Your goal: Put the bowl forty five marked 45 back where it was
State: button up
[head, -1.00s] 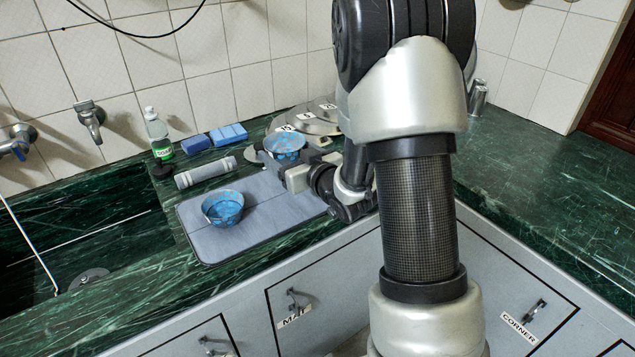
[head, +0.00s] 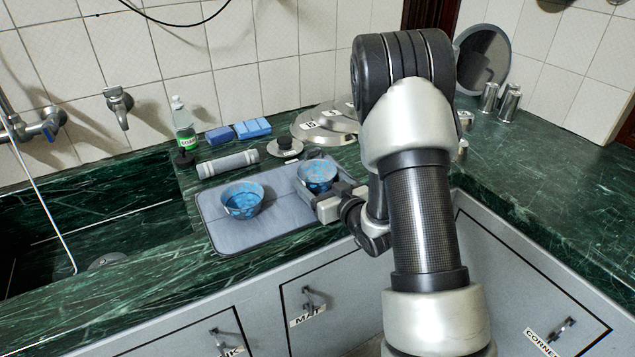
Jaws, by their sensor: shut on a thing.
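Two blue patterned bowls are in the head view; I cannot read a 45 on either. One bowl (head: 318,176) is at the right end of the grey mat (head: 226,240), and my gripper (head: 326,194) is shut on its near right side. I cannot tell whether this bowl touches the mat or hangs just above it. The other bowl (head: 242,201) stands upright on the left part of the mat, a short gap away. My arm covers the area right of the held bowl.
Steel lids (head: 318,125) with number tags lie behind the held bowl. A dark-knobbed lid (head: 285,147), a grey roll (head: 228,164), blue sponges (head: 252,128) and a soap bottle (head: 183,122) line the back. The sink (head: 85,235) is left. The counter right of my arm is mostly clear.

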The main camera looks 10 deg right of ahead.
jog(key=shift+r, duration=0.1)
jog(key=shift+f+b, duration=0.35)
jog(key=shift+b, duration=0.1)
jog(key=shift+f, duration=0.15)
